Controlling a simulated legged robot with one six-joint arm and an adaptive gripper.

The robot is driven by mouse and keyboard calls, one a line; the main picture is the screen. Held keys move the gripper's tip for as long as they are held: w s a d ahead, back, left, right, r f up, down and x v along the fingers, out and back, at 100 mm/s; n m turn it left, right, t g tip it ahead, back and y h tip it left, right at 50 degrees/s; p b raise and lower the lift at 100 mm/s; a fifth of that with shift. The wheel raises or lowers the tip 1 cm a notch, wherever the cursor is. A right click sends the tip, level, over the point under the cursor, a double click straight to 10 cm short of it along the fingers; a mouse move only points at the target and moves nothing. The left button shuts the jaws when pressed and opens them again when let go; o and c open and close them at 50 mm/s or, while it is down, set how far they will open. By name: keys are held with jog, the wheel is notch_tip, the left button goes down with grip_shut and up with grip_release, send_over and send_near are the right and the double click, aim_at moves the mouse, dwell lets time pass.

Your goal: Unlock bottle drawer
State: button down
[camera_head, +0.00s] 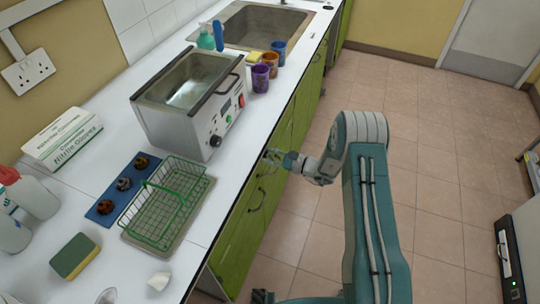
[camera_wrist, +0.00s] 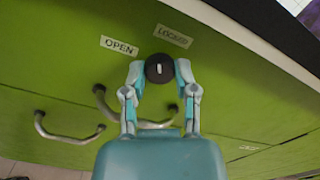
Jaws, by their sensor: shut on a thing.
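The green drawer front (camera_wrist: 60,70) fills much of the wrist view. On it is a round black lock knob (camera_wrist: 152,76) with a short pale mark standing nearly upright in that picture. An OPEN label (camera_wrist: 119,46) is up and left of the knob, and a LOCKED label (camera_wrist: 173,37) is just above it. My gripper (camera_wrist: 160,72) has one finger on each side of the knob and is shut on it. In the head view my gripper (camera_head: 272,157) is at the green fronts below the counter edge, where the knob cannot be made out.
Curved metal handles (camera_wrist: 62,134) stick out near the knob. The white counter (camera_head: 225,175) above bears a metal water bath (camera_head: 175,120), a green wire basket (camera_head: 160,215), cups (camera_head: 260,78) and a glove box (camera_head: 62,140).

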jog(key=n, duration=1.2)
jog(key=shift+a+f+n, duration=0.15)
jog(key=shift+n, duration=0.15)
jog(key=shift+s, duration=0.1)
jog(key=shift+f, duration=0.1)
jog(key=c, duration=0.5)
grip_release()
jog(key=shift+o, duration=0.6)
jog(key=shift+a, duration=0.15)
jog(key=shift+d, duration=0.5)
jog(key=v, duration=1.1)
